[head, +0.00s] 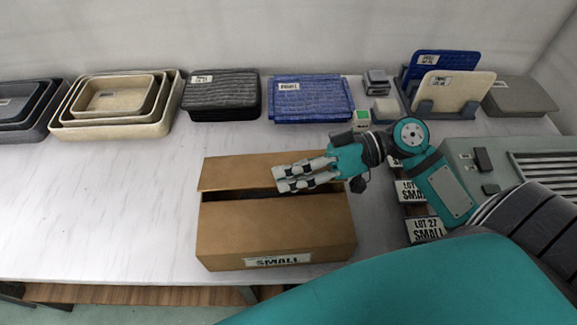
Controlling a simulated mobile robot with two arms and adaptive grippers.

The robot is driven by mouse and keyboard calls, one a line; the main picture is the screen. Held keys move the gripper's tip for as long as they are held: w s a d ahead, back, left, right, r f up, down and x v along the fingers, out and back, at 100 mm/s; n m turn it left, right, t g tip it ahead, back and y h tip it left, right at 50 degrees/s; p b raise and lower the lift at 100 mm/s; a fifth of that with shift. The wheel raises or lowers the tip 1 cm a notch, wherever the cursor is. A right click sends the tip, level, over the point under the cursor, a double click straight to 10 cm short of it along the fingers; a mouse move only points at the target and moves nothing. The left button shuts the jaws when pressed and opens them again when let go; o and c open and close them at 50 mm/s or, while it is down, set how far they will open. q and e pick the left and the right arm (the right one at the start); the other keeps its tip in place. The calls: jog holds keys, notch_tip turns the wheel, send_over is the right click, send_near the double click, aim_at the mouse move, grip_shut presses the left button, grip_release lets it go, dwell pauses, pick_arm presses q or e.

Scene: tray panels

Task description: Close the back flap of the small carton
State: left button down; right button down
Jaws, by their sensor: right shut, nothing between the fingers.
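The small brown carton (270,228) stands on the table in the head view, with a SMALL label (277,261) low on its front. Its back flap (235,173) is raised along the far side, and a dark gap shows between it and the front part of the top. My right gripper (278,180) reaches in from the right. Its fingers are shut and empty, pointing left, over the gap and in front of the back flap. The gripper hides the flap's right part. I cannot tell whether the fingers touch the flap. My left gripper is not in view.
Nested beige trays (165,119), a dark lidded tray (222,95) and a blue one (311,99) line the back. Panels stand in a rack (442,110) at back right. SMALL tags (425,229) and a grey machine (470,158) are right of the carton. The table left is clear.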

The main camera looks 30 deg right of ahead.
jog(key=shift+s+a+f+b, duration=0.1)
jog(key=shift+s+f+b, duration=0.2)
jog(key=shift+f, duration=0.35)
